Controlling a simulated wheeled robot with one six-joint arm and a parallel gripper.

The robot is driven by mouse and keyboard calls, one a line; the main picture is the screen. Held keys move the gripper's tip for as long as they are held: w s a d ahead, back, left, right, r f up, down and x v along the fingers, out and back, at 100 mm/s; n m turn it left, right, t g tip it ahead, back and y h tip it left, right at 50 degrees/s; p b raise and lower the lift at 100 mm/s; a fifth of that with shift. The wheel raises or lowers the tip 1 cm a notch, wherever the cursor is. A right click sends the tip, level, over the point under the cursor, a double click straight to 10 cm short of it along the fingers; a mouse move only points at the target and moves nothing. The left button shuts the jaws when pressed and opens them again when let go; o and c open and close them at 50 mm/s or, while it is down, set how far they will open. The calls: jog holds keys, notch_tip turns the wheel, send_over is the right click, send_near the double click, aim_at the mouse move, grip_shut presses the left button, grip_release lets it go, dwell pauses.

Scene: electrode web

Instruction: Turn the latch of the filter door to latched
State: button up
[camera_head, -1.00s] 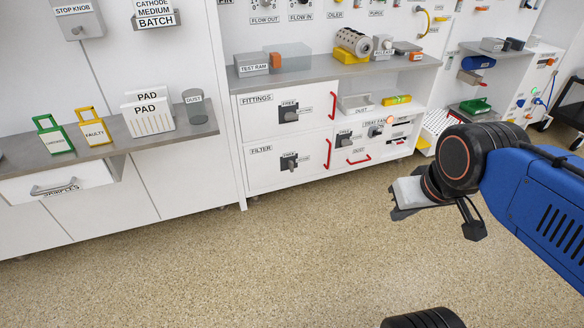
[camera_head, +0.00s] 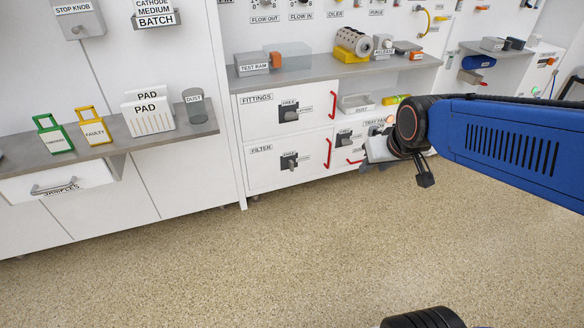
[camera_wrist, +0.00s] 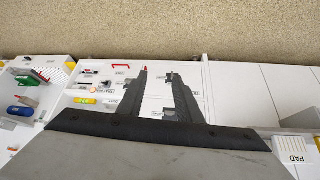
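The white filter door (camera_head: 262,172) is the lower door of the middle cabinet, with a red vertical handle (camera_head: 328,153) at its right edge. Its dark latch (camera_head: 289,162) sits on a grey plate near the middle; a small label above it is too small to read surely. My gripper (camera_head: 368,163) is to the right of the filter door, in front of the drawer area, apart from the latch. In the wrist view my gripper (camera_wrist: 158,76) has two dark fingers spread with nothing between them. The latch is not clear there near the fingertips.
The fittings door (camera_head: 262,112) with a similar latch (camera_head: 289,112) is directly above. A shelf (camera_head: 250,83) with equipment juts out over it. A counter (camera_head: 70,160) with pads and green and yellow frames is at left. The speckled floor (camera_head: 250,260) in front is clear.

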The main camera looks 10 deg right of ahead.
aim_at(292, 167)
jog(key=w+a+f+t, duration=0.1)
jog(key=w+f+t, duration=0.15)
jog(key=w, duration=0.85)
jog(key=w+a+f+t, duration=0.1)
jog(key=w+f, duration=0.2)
jog(key=w, duration=0.8)
jog(key=w+a+f+n+t+y, duration=0.1)
jog(key=w+a+f+t, duration=0.15)
jog(key=w+f, duration=1.15)
jog(key=w+a+f+t+y, duration=0.2)
jog(key=w+a+f, duration=0.1)
jog(key=w+f, duration=0.65)
jog(key=s+a+f+n+t+y, duration=0.1)
jog(key=s+f+t, duration=0.1)
jog(key=f, duration=0.7)
jog(key=s+a+f+t, duration=0.1)
jog(key=s+f, duration=0.1)
jog(key=f, duration=0.7)
jog(key=x, duration=1.7)
jog(key=shift+w+f, duration=0.15)
grip_shut()
